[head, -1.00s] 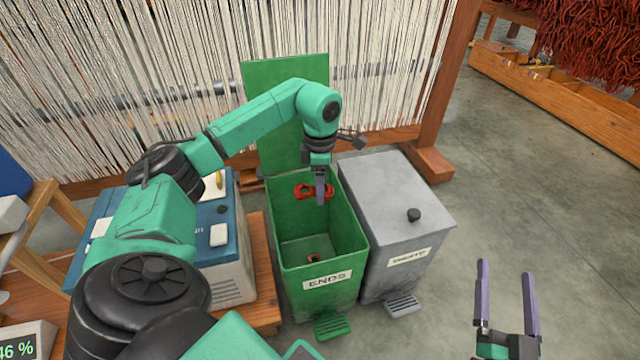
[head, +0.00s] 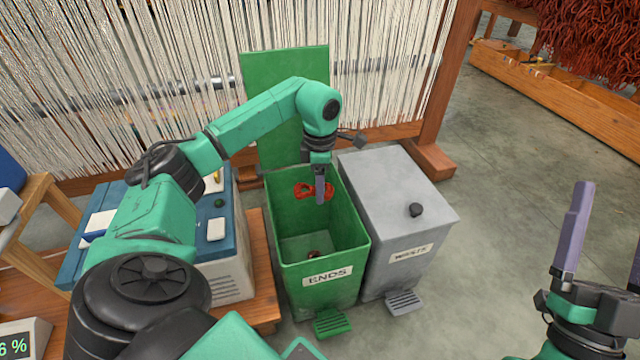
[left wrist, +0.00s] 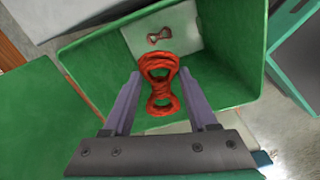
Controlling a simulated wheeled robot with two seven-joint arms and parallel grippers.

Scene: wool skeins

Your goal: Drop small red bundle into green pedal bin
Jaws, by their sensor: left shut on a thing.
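The small red bundle (head: 305,190) is a twisted figure-eight of wool. My left gripper (head: 320,201) is shut on it and holds it inside the upper opening of the green pedal bin (head: 318,288), near its back wall. The bin is labelled ENDS and its lid (head: 262,95) stands open. In the left wrist view the bundle (left wrist: 160,82) sits between the two fingers, with the bin floor beyond it. My right gripper (head: 611,215) is open and empty at the lower right, partly cut off by the picture edge.
Another small reddish piece (left wrist: 158,37) lies on the bin floor. A closed grey bin (head: 400,200) labelled WASTE stands right beside the green one. A blue-topped box (head: 225,250) is at the left, and hanging pale threads (head: 390,60) are behind. The floor at right is clear.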

